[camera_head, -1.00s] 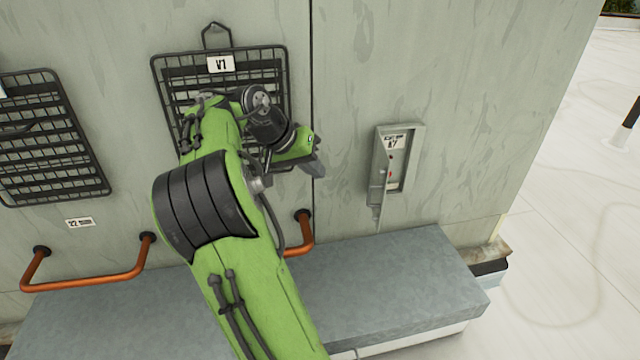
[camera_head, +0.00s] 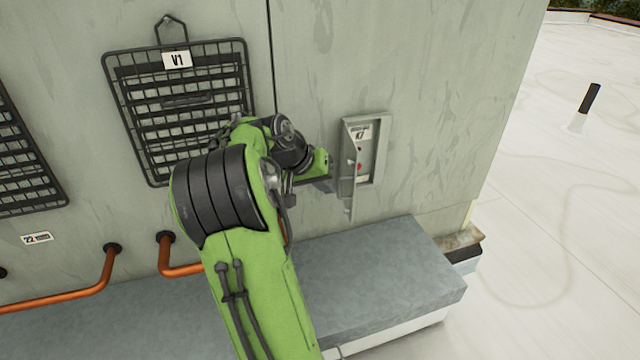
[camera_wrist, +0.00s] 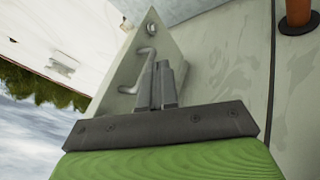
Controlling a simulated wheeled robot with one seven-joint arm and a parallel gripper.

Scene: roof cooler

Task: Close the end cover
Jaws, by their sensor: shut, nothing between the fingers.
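The end cover (camera_head: 347,175) is a grey panel on the left side of a small wall box (camera_head: 378,155) labelled K7. It stands open, swung out from the wall, and the red parts inside the box show. In the wrist view the cover (camera_wrist: 128,70) fills the middle, with a bent handle (camera_wrist: 147,62) and a round fitting. My gripper (camera_head: 330,186) is at the left, outer side of the cover. Its fingers (camera_wrist: 163,68) are shut and empty, right at the cover beside the handle. I cannot tell whether they touch it.
A black wire grille (camera_head: 182,100) labelled V1 hangs on the wall to the left. Orange pipes (camera_head: 180,270) run below it. A grey ledge (camera_head: 370,280) lies under the box. The white roof (camera_head: 560,200) to the right is mostly clear.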

